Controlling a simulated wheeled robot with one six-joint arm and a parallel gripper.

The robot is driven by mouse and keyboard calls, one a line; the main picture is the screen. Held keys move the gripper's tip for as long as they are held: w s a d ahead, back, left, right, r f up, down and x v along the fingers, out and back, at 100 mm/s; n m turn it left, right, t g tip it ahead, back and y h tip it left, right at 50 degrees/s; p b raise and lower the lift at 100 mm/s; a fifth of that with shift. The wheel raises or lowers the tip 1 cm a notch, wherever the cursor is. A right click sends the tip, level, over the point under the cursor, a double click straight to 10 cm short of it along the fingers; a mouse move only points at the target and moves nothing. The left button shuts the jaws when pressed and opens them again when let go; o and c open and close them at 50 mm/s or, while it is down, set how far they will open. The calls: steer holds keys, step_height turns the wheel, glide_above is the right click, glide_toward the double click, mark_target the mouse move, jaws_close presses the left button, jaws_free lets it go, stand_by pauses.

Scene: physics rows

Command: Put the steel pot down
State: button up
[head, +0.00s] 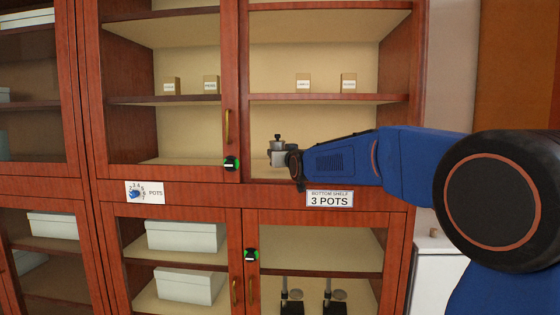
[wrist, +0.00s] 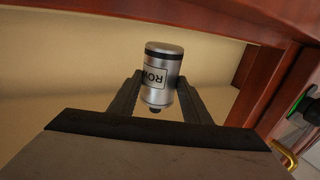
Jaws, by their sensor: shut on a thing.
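The steel pot (wrist: 160,72) is a small silver cylinder with a dark rim and a printed label, partly legible as "RO". My gripper (wrist: 156,90) is shut on it, with one dark finger on each side. In the head view the pot (head: 278,153) shows at the end of my blue arm, in front of the lower shelf (head: 340,172) of the upper right cabinet section. My gripper (head: 294,160) partly hides it there. I cannot tell whether the pot touches the shelf.
A sign reading "BOTTOM SHELF 3 POTS" (head: 330,199) is on the rail below. A green-and-black latch (head: 231,163) and brass handle (head: 227,126) are left of the pot. Small boxes (head: 303,83) stand on the shelf above. The bottom shelf around the pot looks bare.

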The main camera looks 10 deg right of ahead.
steer(key=shift+f, duration=1.05)
steer(key=o, duration=1.3)
steer(key=shift+f, duration=0.1)
steer(key=s, duration=0.8)
steer(key=s+d, duration=0.1)
steer(key=s, duration=0.3)
